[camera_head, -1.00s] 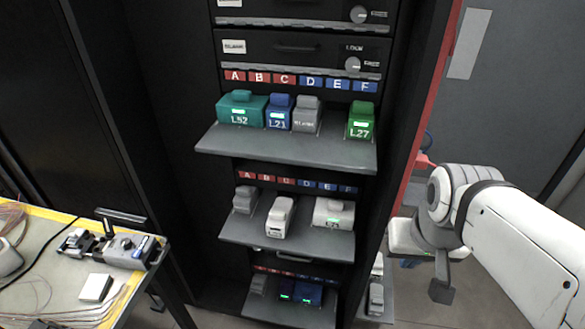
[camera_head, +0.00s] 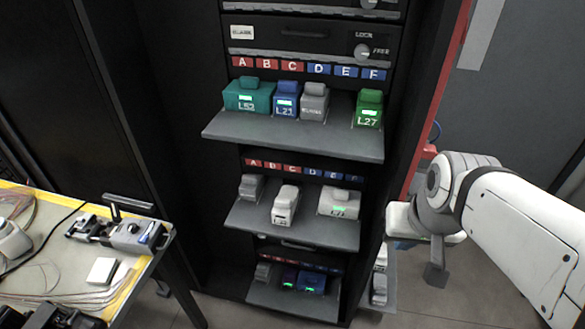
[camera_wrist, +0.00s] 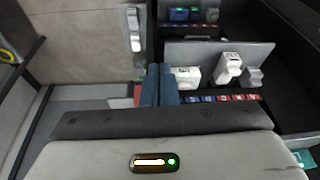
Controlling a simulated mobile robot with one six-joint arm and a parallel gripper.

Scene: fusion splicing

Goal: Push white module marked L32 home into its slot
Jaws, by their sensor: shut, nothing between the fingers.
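A narrow white module (camera_head: 285,206) stands on the middle shelf of the rack, closer to the front edge than its neighbours. Its dark label is too small to read surely, but it appears to be L32. It also shows in the wrist view (camera_wrist: 230,67), where the shelf appears upside down. My gripper (camera_wrist: 159,70) has its two blue fingers together, with nothing between them. In the wrist view the fingers are left of the narrow module, near a wide white module (camera_wrist: 187,75), apparently short of the shelf.
The middle shelf (camera_head: 310,235) also holds a grey module (camera_head: 251,187) and a wide white module (camera_head: 340,203) with a green light. The upper shelf (camera_head: 290,135) juts out above. A red-edged rack side (camera_head: 437,110) stands by my arm. A workbench (camera_head: 60,270) is at left.

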